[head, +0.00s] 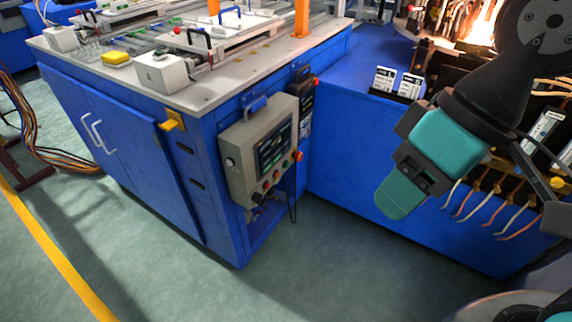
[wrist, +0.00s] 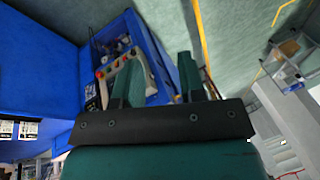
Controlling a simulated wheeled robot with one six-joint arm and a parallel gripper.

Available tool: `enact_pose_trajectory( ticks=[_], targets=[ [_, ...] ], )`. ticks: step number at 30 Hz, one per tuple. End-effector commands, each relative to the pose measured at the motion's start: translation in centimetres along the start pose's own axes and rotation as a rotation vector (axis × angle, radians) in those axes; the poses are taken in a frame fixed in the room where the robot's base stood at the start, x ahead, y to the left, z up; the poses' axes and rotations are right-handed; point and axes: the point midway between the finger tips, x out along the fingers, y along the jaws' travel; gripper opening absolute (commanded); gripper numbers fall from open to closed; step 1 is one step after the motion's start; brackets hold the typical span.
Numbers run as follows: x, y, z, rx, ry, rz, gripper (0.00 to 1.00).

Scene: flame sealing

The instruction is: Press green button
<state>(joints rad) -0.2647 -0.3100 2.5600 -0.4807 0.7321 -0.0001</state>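The grey control box (head: 262,150) is mounted on the side of the blue cabinet, with a dark screen (head: 275,148) and several knobs and buttons along its lower and right edges. A green button cannot be singled out for certain at this size. My gripper (head: 401,196) hangs to the right of the box, clear of it, with teal fingers pointing down. In the wrist view, my gripper (wrist: 160,62) shows two fingers apart with nothing between them. The box's coloured buttons (wrist: 101,74) show beyond the left finger, which hides part of the box.
The blue cabinet (head: 120,150) carries a grey worktop (head: 215,85) with a white box (head: 160,72) and a yellow block (head: 117,58). A lower blue bench (head: 345,150) stands behind my gripper, with cables and a flame at upper right. The green floor in front is clear.

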Motion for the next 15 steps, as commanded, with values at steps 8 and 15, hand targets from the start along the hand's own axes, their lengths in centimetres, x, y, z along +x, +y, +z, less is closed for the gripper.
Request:
enact_pose_trajectory(
  ticks=[8, 15],
  targets=[
    [0.00, 0.00, 0.00, 0.000, 0.000, 0.000, 0.37],
    [0.00, 0.00, 0.00, 0.000, 0.000, 0.000, 0.07]
  ],
)
